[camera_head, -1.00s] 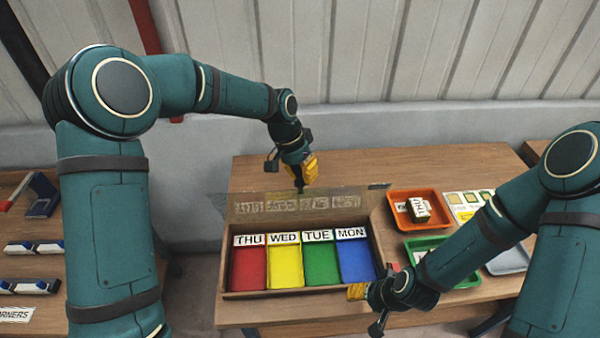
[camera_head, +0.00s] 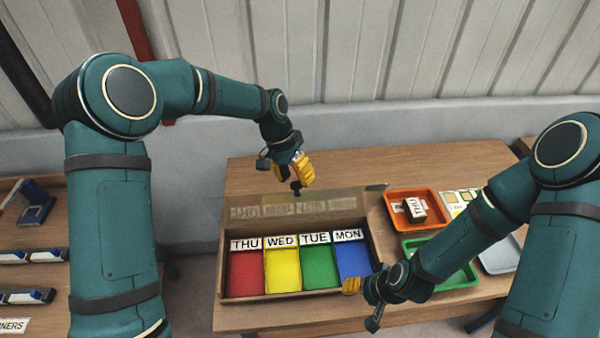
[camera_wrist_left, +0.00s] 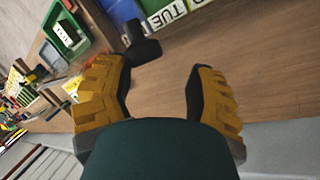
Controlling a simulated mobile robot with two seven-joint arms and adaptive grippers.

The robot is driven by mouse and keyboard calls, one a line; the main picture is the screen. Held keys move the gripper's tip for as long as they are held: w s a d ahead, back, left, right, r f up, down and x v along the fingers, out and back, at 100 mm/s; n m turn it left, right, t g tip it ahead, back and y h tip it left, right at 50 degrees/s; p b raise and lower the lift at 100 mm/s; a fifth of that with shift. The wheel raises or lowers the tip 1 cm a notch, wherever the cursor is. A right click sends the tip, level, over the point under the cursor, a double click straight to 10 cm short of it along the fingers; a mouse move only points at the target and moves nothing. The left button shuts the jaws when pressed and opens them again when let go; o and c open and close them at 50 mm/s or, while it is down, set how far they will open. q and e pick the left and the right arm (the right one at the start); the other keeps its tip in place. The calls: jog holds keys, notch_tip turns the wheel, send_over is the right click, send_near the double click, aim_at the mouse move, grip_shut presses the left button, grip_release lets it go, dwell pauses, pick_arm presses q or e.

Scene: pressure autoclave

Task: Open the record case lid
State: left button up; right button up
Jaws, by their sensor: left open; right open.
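The record case (camera_head: 224,270) is a wooden box on the table, with red, yellow, green and blue compartments labelled THU, WED, TUE and MON. Its see-through lid (camera_head: 345,202) stands raised at the back edge, with faint label markings showing on it. A dark knob (camera_head: 297,188) is at the lid's upper edge; it also shows in the left wrist view (camera_wrist_left: 140,45). My left gripper (camera_head: 299,178) is open just above the knob; in the wrist view the knob lies beyond the fingertips, apart from them. My right gripper (camera_head: 352,286) is open by the case's front right corner.
An orange tray (camera_head: 392,222) with a THU block (camera_head: 415,209) and a green tray (camera_head: 466,280) stand right of the case. A grey tray (camera_head: 500,262) is further right. The table (camera_head: 400,160) is bare behind the case. A wall stands behind.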

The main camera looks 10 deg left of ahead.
pick_arm(q)
jog(key=shift+o, duration=0.7)
jog(key=shift+w+a+f, duration=0.2)
jog(key=shift+w+a, duration=0.05)
jog(key=shift+a, duration=0.2)
pick_arm(e)
jog(key=shift+w+a, duration=0.2)
jog(key=shift+s+d, duration=0.1)
jog(key=shift+s, duration=0.05)
pick_arm(q)
jog(key=shift+d+r, duration=0.2)
jog(key=shift+r, duration=0.05)
jog(key=v, duration=1.2)
jog(key=shift+s, duration=0.15)
